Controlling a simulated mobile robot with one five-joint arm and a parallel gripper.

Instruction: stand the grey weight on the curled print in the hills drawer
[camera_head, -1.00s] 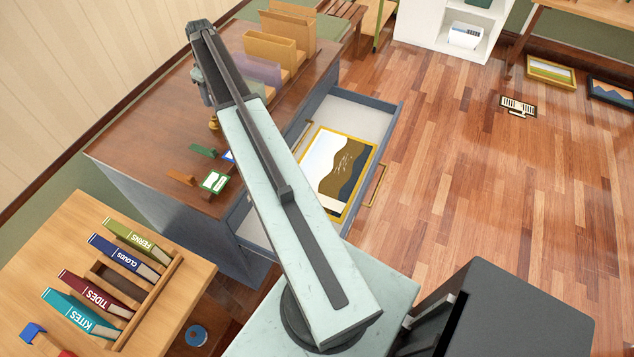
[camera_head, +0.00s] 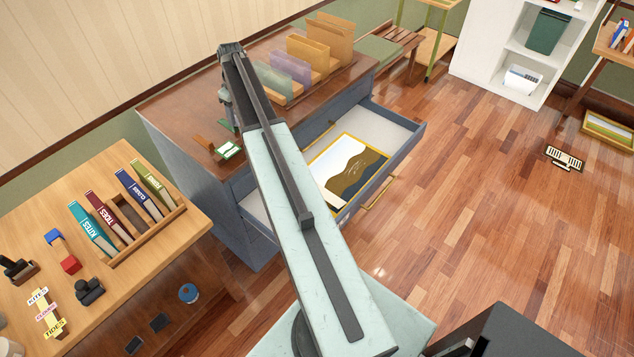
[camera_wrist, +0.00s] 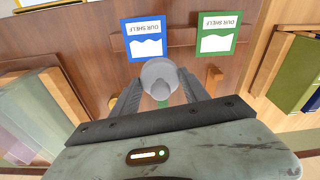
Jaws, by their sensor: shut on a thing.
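My gripper (camera_wrist: 160,92) is shut on the grey weight (camera_wrist: 158,74), a round grey piece seen between its fingers in the wrist view. In the head view my gripper (camera_head: 228,112) is over the left part of the cabinet top, partly hidden by my arm, and the weight cannot be made out. The hills drawer (camera_head: 403,158) is pulled open at the cabinet's front. A print (camera_head: 350,166) with a yellow border and pale and brown hill shapes lies in it. My arm covers the drawer's left part.
A blue-edged card (camera_wrist: 143,39) and a green-edged card (camera_wrist: 218,34) stand close beyond the weight. Upright dividers (camera_head: 305,62) stand at the back of the cabinet top. A table (camera_head: 190,232) with books is at left. The floor (camera_head: 480,190) at right is mostly clear.

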